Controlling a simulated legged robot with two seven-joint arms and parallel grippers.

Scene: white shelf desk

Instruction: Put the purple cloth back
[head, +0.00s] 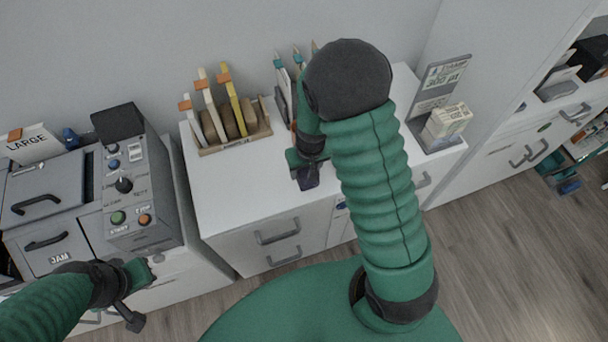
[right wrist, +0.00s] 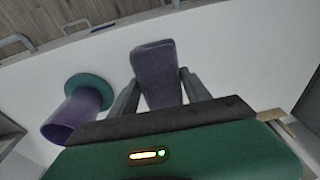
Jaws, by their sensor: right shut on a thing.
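The purple cloth (right wrist: 157,72) is a small, folded-looking dark purple piece between the two fingers of my right gripper (right wrist: 158,92) in the right wrist view. The fingers are shut on it. In the head view my right gripper (head: 308,168) is over the front part of the white desk top, with the dark purple cloth (head: 307,179) at its tip. I cannot tell whether the cloth touches the desk. My left gripper (head: 134,293) is at the lower left, in front of the grey machine; its jaw opening is unclear.
A wooden rack (head: 236,137) with several upright cards stands at the back left of the desk. A purple cylinder with a teal disc (right wrist: 82,108) is beside the gripper in the wrist view. A grey display stand (head: 437,90) stands right. My right arm hides the desk's middle.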

